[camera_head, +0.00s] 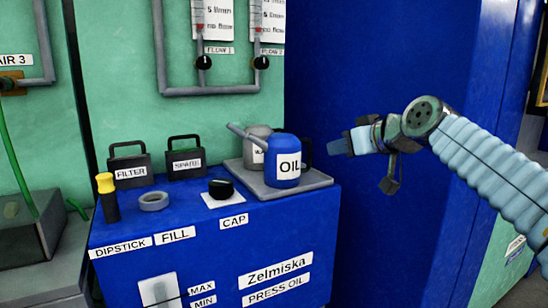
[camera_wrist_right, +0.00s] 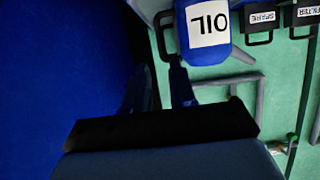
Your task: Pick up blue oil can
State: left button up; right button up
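The blue oil can (camera_head: 283,171) stands upright on a grey tray (camera_head: 316,180) on top of the blue press-oil cabinet. It has a white OIL label, and its dark handle (camera_head: 306,154) points right. My right gripper (camera_head: 338,147) is in the air right of the can, apart from the handle, with its fingers toward it. In the right wrist view the can (camera_wrist_right: 205,45) shows upside down at the top, with the handle just beyond the fingers. The right gripper (camera_wrist_right: 160,90) has a gap between its fingers and is empty. My left gripper is out of view.
A grey can (camera_head: 257,134) stands close behind the oil can. A black cap (camera_head: 221,188), a tape-like ring (camera_head: 154,201), a yellow-topped dipstick (camera_head: 106,190) and two black handled filters (camera_head: 130,168) are left of the tray. A blue wall (camera_head: 350,60) is behind the gripper.

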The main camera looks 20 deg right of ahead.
send_over(309, 167)
jog(key=s, duration=0.4)
jog(key=f, duration=0.2)
jog(key=f+p, duration=0.1)
jog(key=shift+s+d+f, duration=0.1)
jog(key=shift+d, duration=0.2)
jog(key=p+x, duration=0.1)
jog(key=x, duration=0.4)
jog(key=shift+f, duration=0.15)
jog(key=shift+c, duration=0.3)
grip_shut()
